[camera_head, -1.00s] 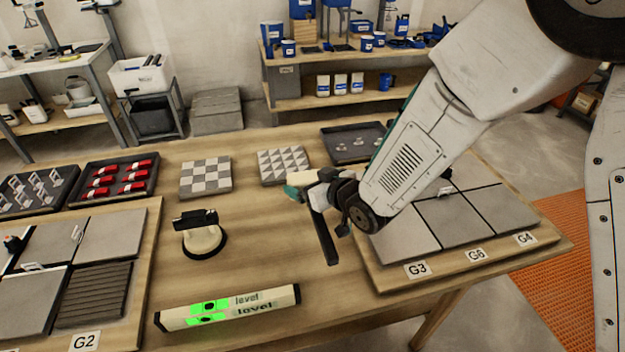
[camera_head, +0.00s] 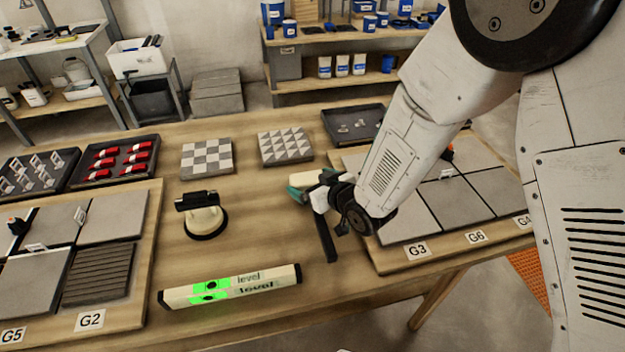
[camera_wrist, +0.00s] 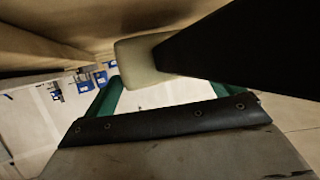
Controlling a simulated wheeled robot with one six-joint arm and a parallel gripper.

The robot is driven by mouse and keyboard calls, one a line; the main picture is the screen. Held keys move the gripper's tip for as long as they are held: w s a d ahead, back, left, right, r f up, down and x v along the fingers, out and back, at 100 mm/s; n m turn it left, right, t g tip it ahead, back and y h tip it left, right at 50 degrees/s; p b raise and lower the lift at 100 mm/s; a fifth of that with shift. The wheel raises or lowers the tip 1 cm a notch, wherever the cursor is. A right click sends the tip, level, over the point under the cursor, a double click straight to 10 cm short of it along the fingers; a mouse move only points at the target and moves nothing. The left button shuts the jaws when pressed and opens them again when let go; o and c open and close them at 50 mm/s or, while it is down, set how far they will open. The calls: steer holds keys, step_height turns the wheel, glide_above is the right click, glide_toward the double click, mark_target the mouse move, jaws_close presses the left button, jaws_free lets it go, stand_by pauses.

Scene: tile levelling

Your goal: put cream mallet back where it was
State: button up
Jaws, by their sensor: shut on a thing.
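The cream mallet has a cream head (camera_head: 304,180) and a black handle (camera_head: 326,240). It is between the long level and the patterned tiles, left of the G3 board. My gripper (camera_head: 310,188), with green fingers, is shut on the mallet, close to its head. In the wrist view the cream head (camera_wrist: 142,60) and the dark handle (camera_wrist: 240,45) fill the upper part, beyond the green fingers (camera_wrist: 160,95). The fingers' contact with the mallet is partly hidden. I cannot tell whether the mallet touches the table.
A level (camera_head: 230,287) with green lights lies in front. A suction cup lifter (camera_head: 205,215) stands to the left. Two patterned tiles (camera_head: 207,158) and a dark tray (camera_head: 355,125) are behind. The tile board (camera_head: 400,262) is close on the right. Bare table lies between lifter and mallet.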

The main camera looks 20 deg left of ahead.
steer(key=shift+f, duration=0.55)
stand_by(0.4)
steer(key=o, duration=1.1)
